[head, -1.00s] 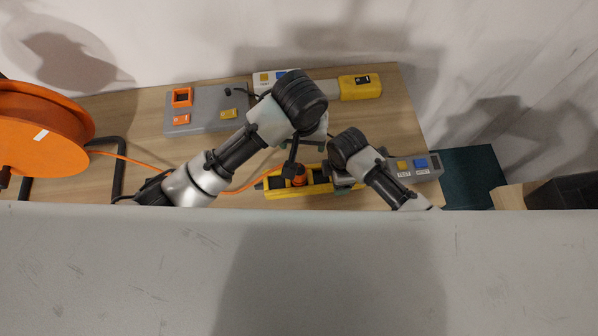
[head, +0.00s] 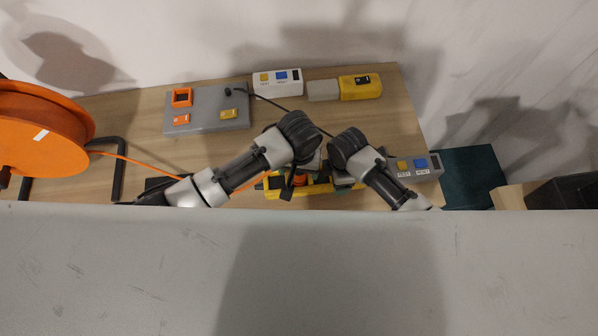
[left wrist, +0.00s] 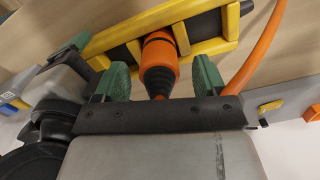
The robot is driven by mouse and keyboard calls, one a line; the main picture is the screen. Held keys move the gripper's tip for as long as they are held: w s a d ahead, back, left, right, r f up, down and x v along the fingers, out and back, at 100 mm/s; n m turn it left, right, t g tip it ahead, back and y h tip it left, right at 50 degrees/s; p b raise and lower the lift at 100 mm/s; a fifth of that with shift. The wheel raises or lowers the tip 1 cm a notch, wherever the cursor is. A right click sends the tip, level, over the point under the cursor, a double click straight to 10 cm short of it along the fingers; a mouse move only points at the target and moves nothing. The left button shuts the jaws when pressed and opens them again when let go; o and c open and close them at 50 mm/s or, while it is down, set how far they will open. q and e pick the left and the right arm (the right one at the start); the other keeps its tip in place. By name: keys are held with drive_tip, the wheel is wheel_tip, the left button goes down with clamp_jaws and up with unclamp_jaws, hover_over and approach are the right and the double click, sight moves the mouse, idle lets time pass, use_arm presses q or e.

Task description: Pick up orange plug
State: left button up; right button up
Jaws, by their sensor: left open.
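The orange plug (left wrist: 160,58) has an orange body and a black ribbed end. It sits in a yellow frame with dark slots (left wrist: 205,35). In the left wrist view my left gripper (left wrist: 161,80) is open, with a green finger on each side of the plug and gaps beside it. In the head view the plug (head: 299,180) is partly hidden by my left gripper (head: 290,182), which is above the frame (head: 318,189). My right gripper is at the frame's right part, its jaws mostly hidden; a green finger (left wrist: 72,46) shows in the left wrist view.
An orange reel (head: 40,125) stands at the left, its orange cable (head: 140,163) running to the frame. A grey panel (head: 205,118), a white box (head: 277,84) and a yellow-grey piece (head: 360,87) lie at the back. A grey button box (head: 425,174) is at right.

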use_arm(q)
drive_tip(key=shift+f, duration=0.5)
drive_tip(key=c, duration=1)
drive_tip(key=shift+r, duration=0.1)
drive_tip(key=shift+c, duration=0.2)
wheel_tip(320, 180, up, 10)
use_arm(e)
drive_tip(key=o, duration=1.3)
drive_tip(key=shift+c, duration=0.2)
